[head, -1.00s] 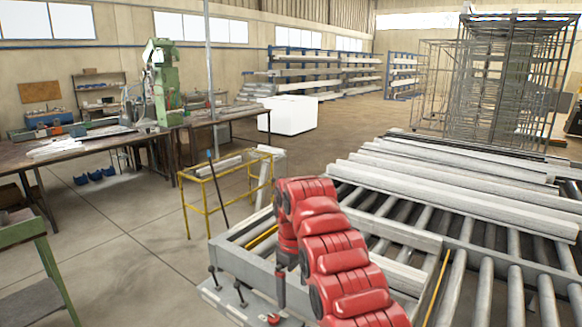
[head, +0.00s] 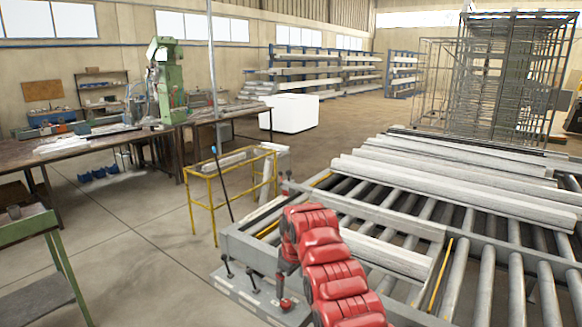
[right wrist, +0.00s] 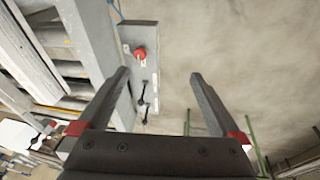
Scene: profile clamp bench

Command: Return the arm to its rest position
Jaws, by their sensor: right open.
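My right arm, red with dark joints, comes in from the bottom in the head view. Its gripper (head: 281,284) points down near the front corner of the roller bench (head: 240,248), and its fingers are hard to make out there. In the right wrist view the two dark fingers (right wrist: 158,73) are spread apart with nothing between them. Beyond them is a grey clamp plate (right wrist: 149,35) with a red knob (right wrist: 140,54) and black levers. I cannot tell the exact height of the fingers above it. My left gripper is not in view.
Pale profiles (head: 450,190) lie on the rollers to the right. A yellow frame (head: 202,200) stands left of the bench. A wooden workbench (head: 60,150) with a green machine (head: 170,80) is further left. A green stand (head: 50,230) is at the left edge. Floor between is open.

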